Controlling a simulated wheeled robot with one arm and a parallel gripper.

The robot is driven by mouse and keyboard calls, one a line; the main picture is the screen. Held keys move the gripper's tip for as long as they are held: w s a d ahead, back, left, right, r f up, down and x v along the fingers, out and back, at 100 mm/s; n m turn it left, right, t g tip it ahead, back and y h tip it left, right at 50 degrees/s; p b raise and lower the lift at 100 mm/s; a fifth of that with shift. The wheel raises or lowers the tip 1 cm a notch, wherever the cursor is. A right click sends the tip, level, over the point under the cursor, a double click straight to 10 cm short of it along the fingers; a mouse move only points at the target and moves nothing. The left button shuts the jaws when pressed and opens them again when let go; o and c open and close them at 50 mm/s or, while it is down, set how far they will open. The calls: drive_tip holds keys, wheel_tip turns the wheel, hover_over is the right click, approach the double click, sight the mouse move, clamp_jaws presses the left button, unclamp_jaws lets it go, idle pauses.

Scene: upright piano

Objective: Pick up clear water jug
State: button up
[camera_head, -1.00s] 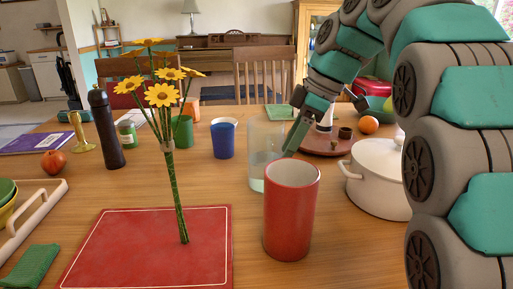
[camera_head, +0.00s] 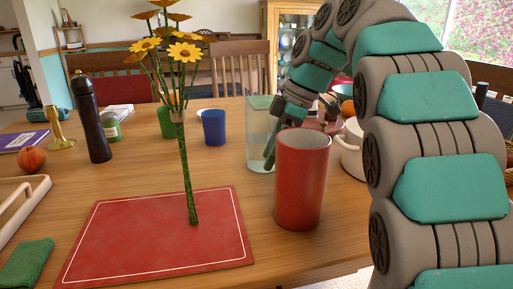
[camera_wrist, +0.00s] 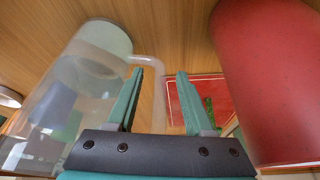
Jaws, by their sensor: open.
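The clear water jug (camera_head: 259,146) stands upright on the table behind and left of the red cylinder, its lower part holding water. In the wrist view the jug (camera_wrist: 62,95) is on the left, with its handle (camera_wrist: 158,92) pointing toward the fingers. In the head view my gripper (camera_head: 270,158) is at the jug's right side, partly hidden by the red cylinder.
The tall red cylinder (camera_head: 301,185) stands close in front, and also shows at right in the wrist view (camera_wrist: 270,80). A white pot (camera_head: 350,150) is at the right. A blue cup (camera_head: 214,128), yellow flowers (camera_head: 187,165) and a red mat (camera_head: 150,240) are to the left.

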drive_tip(key=shift+r, duration=0.1)
drive_tip(key=shift+c, duration=0.4)
drive_tip(key=shift+d, duration=0.1)
clamp_jaws()
idle(0.8)
